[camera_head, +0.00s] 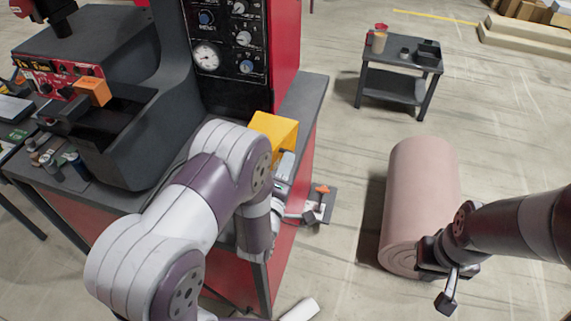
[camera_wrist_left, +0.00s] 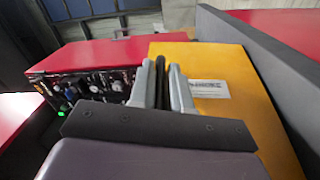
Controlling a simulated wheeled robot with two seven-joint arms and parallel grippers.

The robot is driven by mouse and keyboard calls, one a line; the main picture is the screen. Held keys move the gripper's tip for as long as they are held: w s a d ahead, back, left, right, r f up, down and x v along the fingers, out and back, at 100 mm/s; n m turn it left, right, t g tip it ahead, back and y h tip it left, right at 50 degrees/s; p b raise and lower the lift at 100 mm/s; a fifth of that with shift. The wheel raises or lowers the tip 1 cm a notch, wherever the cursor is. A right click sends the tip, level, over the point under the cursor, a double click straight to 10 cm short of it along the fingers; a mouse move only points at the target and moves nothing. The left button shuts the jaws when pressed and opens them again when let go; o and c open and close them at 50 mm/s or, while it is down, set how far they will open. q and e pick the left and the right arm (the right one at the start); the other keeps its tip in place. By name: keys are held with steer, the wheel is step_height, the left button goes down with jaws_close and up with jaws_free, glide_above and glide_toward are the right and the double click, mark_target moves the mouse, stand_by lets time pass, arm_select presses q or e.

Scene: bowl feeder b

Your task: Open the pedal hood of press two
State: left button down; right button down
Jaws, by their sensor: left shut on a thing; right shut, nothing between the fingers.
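A yellow hood (camera_head: 272,130) stands at the right edge of the grey bench, in front of a black panel with dials. It partly hides behind my left arm. In the left wrist view its yellow face (camera_wrist_left: 245,110) carries a white label. In the head view the left gripper (camera_head: 285,178) is mostly covered by my arm. My right gripper (camera_head: 446,290) is shut and empty, beside a pink roll on the floor.
A small dark table (camera_head: 400,63) with cups stands at the back. A dark plate with an orange part (camera_head: 321,188) lies low beside the bench. A black gauge panel (camera_head: 235,45) rises behind the hood. Open floor lies between.

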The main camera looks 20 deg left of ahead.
arm_select(q)
steer(key=shift+a+r, duration=0.15)
steer(key=shift+r, duration=0.1)
steer(key=a+r+n, duration=0.1)
steer(key=a+r+n+p, duration=0.1)
steer(key=a, duration=0.1)
steer(key=a+r+n, duration=0.1)
steer(key=a+n, duration=0.1)
steer(key=shift+w+a+r+p, duration=0.1)
steer(key=shift+a+r+p, duration=0.1)
steer(key=shift+p, duration=0.2)
steer(key=shift+d, duration=0.1)
steer(key=c, duration=1.2)
jaws_free()
steer(key=shift+o, duration=0.2)
